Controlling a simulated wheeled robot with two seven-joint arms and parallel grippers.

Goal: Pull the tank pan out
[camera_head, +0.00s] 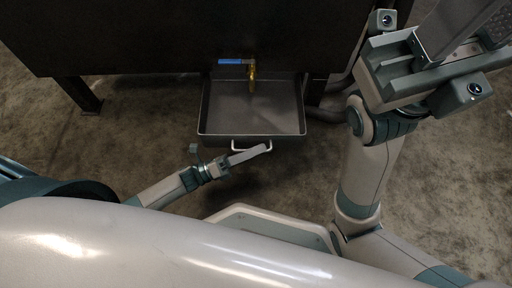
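The tank pan (222,125) is a dark grey, shallow rectangular tray on the floor, partly under the front edge of the dark tank (150,40). A pale bar handle (235,146) is on its near side. My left gripper (268,148) is at the handle, its light grey finger crossing in front of the handle's right part. I see it nearly edge-on, so I cannot tell whether it is open or whether it grips the handle. My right gripper (470,30) is raised at the top right, close to the camera and cut by the frame edge, away from the pan.
A brass valve (252,80) with a blue lever (232,61) hangs from the tank above the pan. A tank leg (85,95) stands at the left. A dark hose or pipe (325,114) runs right of the pan. Bare floor (130,135) is left of the pan.

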